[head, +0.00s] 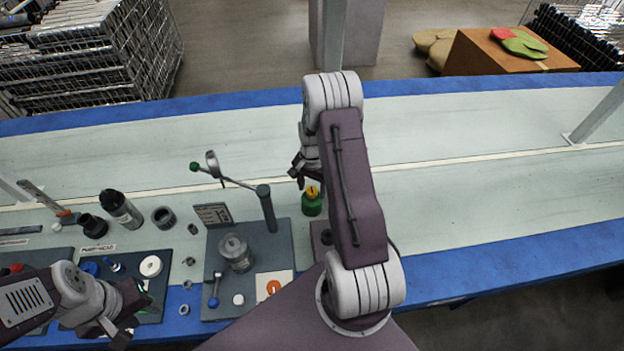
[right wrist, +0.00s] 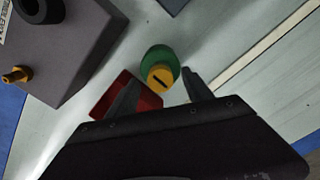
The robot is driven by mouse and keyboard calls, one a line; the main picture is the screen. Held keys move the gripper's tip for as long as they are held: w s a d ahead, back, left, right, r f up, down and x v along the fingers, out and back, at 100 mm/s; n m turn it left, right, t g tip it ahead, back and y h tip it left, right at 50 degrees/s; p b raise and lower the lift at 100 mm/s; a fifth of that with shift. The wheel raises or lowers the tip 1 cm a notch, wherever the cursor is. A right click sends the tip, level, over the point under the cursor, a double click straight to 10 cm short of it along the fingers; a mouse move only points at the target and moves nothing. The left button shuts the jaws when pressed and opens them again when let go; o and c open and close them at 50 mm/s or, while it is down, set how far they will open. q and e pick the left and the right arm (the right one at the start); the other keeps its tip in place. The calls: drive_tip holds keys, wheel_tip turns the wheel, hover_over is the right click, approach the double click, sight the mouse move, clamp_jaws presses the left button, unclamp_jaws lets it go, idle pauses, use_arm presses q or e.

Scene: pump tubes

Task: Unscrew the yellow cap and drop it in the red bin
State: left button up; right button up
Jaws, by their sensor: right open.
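The yellow cap (head: 312,191) sits on an upright green bottle (head: 312,207) on the pale table. In the right wrist view the yellow cap (right wrist: 160,79), with a dark slot on top, and the green bottle (right wrist: 155,57) appear between the fingertips. My right gripper (head: 299,178) is open beside and above the cap; it also shows in the right wrist view (right wrist: 162,77). I cannot tell whether it touches the cap. The red bin (right wrist: 148,101) is partly hidden behind a finger and is not seen in the head view. My left gripper (head: 137,318) looks open and empty at the lower left.
A grey board with a lever stand (head: 266,208) and a glass jar (head: 236,250) lies left of the bottle. A dark block (right wrist: 62,50) with a brass fitting (right wrist: 17,75) stands near my right gripper. Table right of my right arm is clear.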

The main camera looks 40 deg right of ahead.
drive_tip(key=shift+f, duration=0.5)
drive_tip(key=shift+a+f, duration=0.1)
drive_tip(key=shift+f, duration=0.1)
drive_tip(key=shift+c, duration=0.3)
clamp_jaws()
drive_tip(key=shift+r+n+p, duration=0.1)
drive_tip(key=shift+n+p, duration=0.3)
drive_tip(key=shift+n, duration=1.4)
